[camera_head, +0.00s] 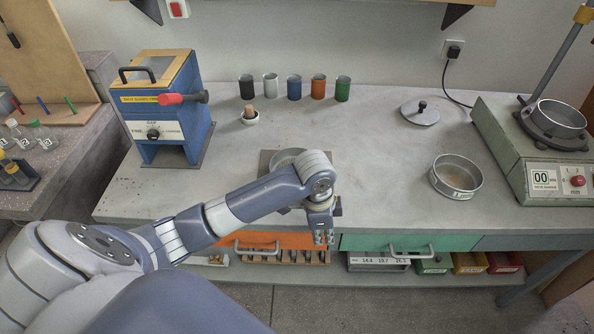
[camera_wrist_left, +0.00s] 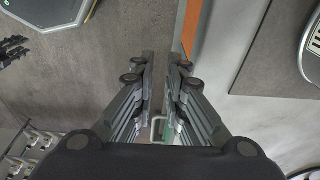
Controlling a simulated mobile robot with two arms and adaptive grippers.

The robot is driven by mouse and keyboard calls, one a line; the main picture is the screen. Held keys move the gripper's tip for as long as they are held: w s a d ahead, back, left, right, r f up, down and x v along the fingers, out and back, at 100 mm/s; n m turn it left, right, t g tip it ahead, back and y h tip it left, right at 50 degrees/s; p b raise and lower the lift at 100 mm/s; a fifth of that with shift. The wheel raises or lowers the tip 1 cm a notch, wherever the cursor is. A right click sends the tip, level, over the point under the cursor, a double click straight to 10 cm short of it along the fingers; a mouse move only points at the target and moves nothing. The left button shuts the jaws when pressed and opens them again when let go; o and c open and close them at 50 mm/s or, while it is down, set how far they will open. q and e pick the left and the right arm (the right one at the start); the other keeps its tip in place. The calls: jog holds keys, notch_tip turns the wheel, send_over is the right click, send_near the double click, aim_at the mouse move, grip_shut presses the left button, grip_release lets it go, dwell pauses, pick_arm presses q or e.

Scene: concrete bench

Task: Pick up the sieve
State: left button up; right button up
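A similar metal pan (camera_head: 560,114) sits on that machine. My left gripper (camera_head: 323,238) points down at the bench's front edge, well to the left of the sieve and apart from it. In the left wrist view its two fingers (camera_wrist_left: 160,72) stand apart, with nothing held between them. Part of a round rim (camera_wrist_left: 312,50) shows at the right edge of that view.
A grey lid with a knob (camera_head: 420,113) lies behind the sieve. Several coloured cups (camera_head: 294,88) stand at the back. A blue press (camera_head: 168,110) is at left, and the green machine (camera_head: 540,165) at right. My left forearm crosses a dark plate (camera_head: 265,160). Bench around the sieve is clear.

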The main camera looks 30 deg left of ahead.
pick_arm(q)
jog(key=shift+g+y, duration=0.3)
jog(key=shift+y, duration=0.1)
jog(key=w+a+r, duration=0.1)
jog(key=a, duration=0.1)
jog(key=w+a+r, duration=0.3)
jog(key=w+a, duration=0.1)
jog(key=shift+w+a+r, duration=0.15)
jog(key=shift+r, duration=0.2)
jog(key=shift+g, duration=0.3)
jog(key=w+a+r, duration=0.1)
jog(key=a+r, duration=0.1)
jog(key=w+a+r, duration=0.1)
jog(key=a+r, duration=0.1)
jog(key=a, duration=0.1)
jog(key=w+a+r, duration=0.1)
jog(key=a+r, duration=0.1)
jog(key=shift+w+a+r, duration=0.2)
jog(key=shift+r, duration=0.1)
jog(key=f, duration=0.5)
jog(key=shift+a+p, duration=0.2)
jog(key=shift+p, duration=0.15)
jog(key=f, duration=0.3)
jog(key=f+p, duration=0.1)
jog(key=shift+s+f, duration=0.15)
jog(key=shift+s, duration=0.1)
jog(key=shift+f, duration=0.55)
grip_shut()
jog(key=shift+w+r, duration=0.1)
jog(key=shift+r, duration=0.1)
